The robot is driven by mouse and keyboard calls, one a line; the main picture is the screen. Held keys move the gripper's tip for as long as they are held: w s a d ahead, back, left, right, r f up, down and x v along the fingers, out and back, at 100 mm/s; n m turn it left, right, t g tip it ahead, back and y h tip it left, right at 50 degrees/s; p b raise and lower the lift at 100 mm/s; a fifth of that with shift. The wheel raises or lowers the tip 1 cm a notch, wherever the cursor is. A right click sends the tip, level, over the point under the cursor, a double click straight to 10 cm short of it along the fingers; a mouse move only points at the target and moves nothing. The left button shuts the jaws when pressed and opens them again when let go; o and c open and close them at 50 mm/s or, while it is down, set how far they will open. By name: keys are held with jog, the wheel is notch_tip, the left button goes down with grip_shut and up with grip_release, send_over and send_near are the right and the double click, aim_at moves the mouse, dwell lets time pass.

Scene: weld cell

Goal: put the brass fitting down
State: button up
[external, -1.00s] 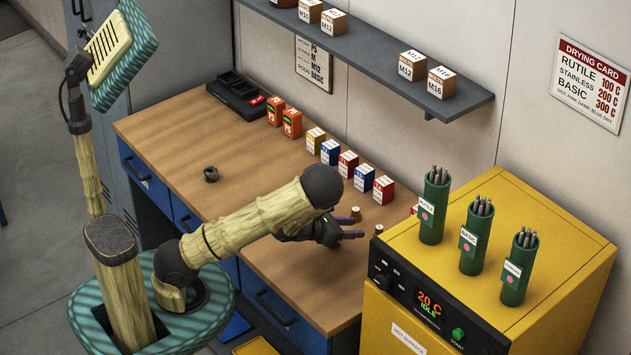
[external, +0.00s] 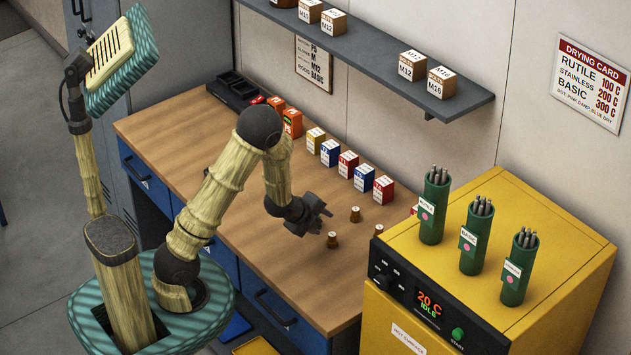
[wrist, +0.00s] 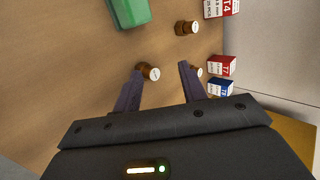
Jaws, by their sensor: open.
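Three small brown-brass pieces with pale round tops stand on the wooden bench (external: 285,290). I cannot tell by look which one is the brass fitting. The front one (external: 332,240) stands just below my gripper (external: 322,215); another (external: 355,214) stands behind it, and the third (external: 378,230) is near the yellow oven. In the wrist view my gripper (wrist: 161,70) is open with nothing between its fingers. The front piece (wrist: 150,72) shows beside the left fingertip, the oven-side piece (wrist: 197,71) by the right fingertip, and the other (wrist: 187,27) farther up.
A row of small cartons (external: 349,165) lines the wall side. The yellow oven (external: 545,225), with green electrode tubes on top, bounds the right end. A green object (wrist: 128,10) lies on the bench in the wrist view. A shelf (external: 390,60) overhangs the back.

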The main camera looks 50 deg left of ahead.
jog(key=s+d+r+n+g, duration=0.1)
jog(key=s+r+n+g, duration=0.2)
jog(key=s+n, duration=0.5)
jog(key=s+d+r+n+g+h, duration=0.1)
jog(key=s+r+n+g, duration=0.2)
jog(key=s+n, duration=0.5)
jog(key=shift+s+d+r+n, duration=0.15)
jog(key=shift+d+r+n, duration=0.15)
jog(key=shift+r+n, duration=0.6)
jog(key=shift+o, duration=0.5)
jog(key=shift+f, duration=0.15)
jog(key=w+a+f+m+t+h+p, duration=0.1)
jog(key=w+a+f+m+t, duration=0.15)
jog(key=w+a, duration=0.35)
jog(key=w+a+f+m+t+h, duration=0.1)
jog(key=w+a+f+m+t, duration=0.15)
jog(key=w+a, duration=0.35)
jog(key=s+m+h, duration=0.1)
jog(key=h, duration=0.1)
jog(key=s+m+h, duration=0.1)
jog(key=s+h, duration=0.1)
jog(key=s+m+t+h+p, duration=0.1)
jog(key=h, duration=0.2)
jog(key=shift+s+a+r+m, duration=0.15)
jog(key=shift+s+a+m, duration=0.25)
